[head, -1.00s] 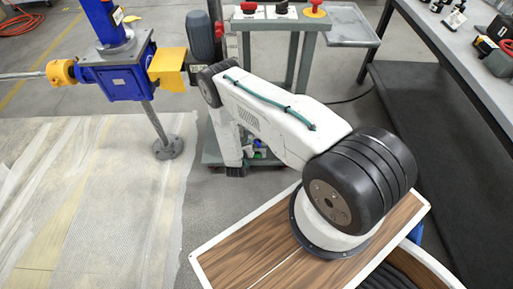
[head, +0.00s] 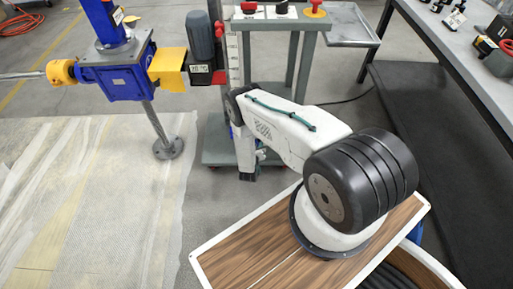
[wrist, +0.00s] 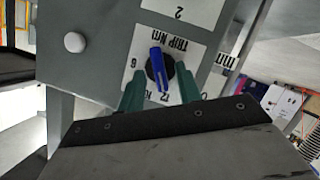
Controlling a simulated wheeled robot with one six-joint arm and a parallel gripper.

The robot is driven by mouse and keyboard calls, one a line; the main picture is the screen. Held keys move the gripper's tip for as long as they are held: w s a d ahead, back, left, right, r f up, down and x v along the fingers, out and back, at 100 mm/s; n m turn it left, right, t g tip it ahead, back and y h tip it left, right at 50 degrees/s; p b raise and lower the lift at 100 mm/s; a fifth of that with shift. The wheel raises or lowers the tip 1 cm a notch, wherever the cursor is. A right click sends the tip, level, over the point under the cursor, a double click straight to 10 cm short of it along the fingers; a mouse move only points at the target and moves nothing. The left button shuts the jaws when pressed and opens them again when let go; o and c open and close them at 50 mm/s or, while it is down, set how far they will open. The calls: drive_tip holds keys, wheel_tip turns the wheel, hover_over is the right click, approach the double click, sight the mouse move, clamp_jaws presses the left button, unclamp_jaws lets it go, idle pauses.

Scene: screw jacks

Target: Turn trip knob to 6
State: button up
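In the wrist view the trip knob (wrist: 157,68) is a round black knob with a blue bar across it, on a white label with upside-down print reading "TRIP Nm". The bar lies nearly upright in the picture, slightly tilted, its lower end near a figure that looks like 12. The 6 mark (wrist: 134,63) is left of the knob. My gripper (wrist: 159,80) has green fingers, one on each side of the knob, with gaps visible between them and it. I cannot tell how far their tips are from the panel. The head view does not show my gripper clearly.
The grey panel (wrist: 107,55) carries a white round button (wrist: 75,42) left of the knob. In the head view, a blue screw jack (head: 117,80) with yellow guards stands at left, a grey motor (head: 200,38) beside it. A workbench (head: 470,50) is at right.

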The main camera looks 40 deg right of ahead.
clamp_jaws()
idle(0.3)
drive_tip(key=m+t+y, duration=0.2)
drive_tip(key=m, duration=0.3)
drive_tip(key=d+m+t+y, duration=0.1)
drive_tip(key=m+t+y, duration=0.1)
drive_tip(key=m, duration=0.3)
drive_tip(key=s+m+t+y, duration=0.1)
drive_tip(key=m+t+y, duration=0.1)
drive_tip(key=m, duration=0.2)
drive_tip(key=shift+d+f+m+t, duration=0.3)
drive_tip(key=shift+f+m, duration=0.1)
idle(0.4)
drive_tip(key=shift+y, duration=0.3)
